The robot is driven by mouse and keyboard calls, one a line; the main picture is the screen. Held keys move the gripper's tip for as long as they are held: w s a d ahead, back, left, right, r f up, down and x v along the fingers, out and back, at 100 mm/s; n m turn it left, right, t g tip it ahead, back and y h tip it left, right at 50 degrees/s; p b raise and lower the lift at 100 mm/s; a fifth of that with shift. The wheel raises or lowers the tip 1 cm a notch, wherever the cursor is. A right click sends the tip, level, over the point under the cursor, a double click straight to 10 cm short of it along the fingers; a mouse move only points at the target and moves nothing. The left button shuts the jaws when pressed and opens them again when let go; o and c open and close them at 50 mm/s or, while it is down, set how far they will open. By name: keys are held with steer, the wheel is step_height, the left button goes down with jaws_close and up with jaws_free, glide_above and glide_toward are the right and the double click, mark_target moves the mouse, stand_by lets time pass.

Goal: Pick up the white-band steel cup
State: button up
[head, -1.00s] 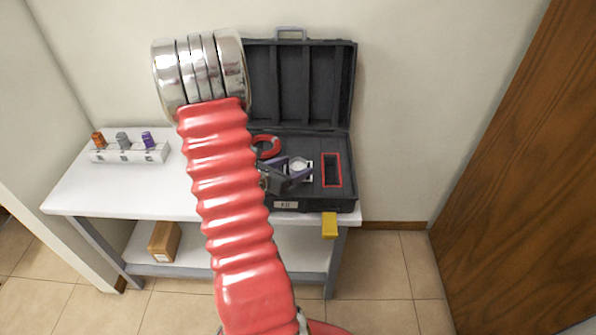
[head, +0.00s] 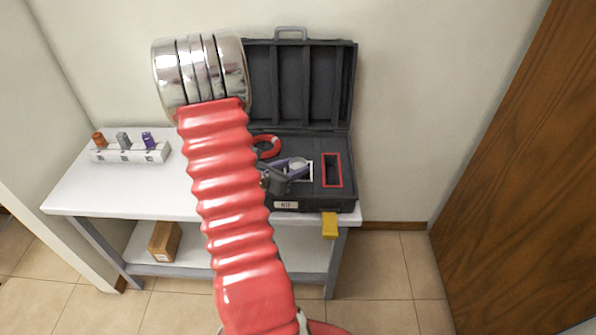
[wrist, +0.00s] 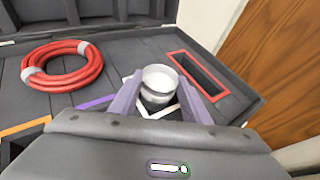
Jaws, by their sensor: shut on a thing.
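The white-band steel cup (wrist: 160,82) is upright between the two purple fingers of my gripper (wrist: 158,97) in the wrist view, which are shut on it. The cup also shows in the head view (head: 298,163), partly hidden by my gripper (head: 292,168). Below the cup is a white-outlined slot (wrist: 147,111) in the case's dark insert. Some of the slot's dark inside shows under the cup, so the cup appears raised in it; how high I cannot tell.
The open black case (head: 340,145) stands on a white table (head: 100,190). It holds a coiled red hose (wrist: 42,77) and an empty red-outlined slot (wrist: 199,76). A white rack (head: 128,153) with small coloured items is at the left. A wooden door (head: 510,190) is at right.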

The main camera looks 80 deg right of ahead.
steer(key=shift+r, duration=0.1)
step_height(320, 180, up, 10)
stand_by(0.9)
stand_by(0.4)
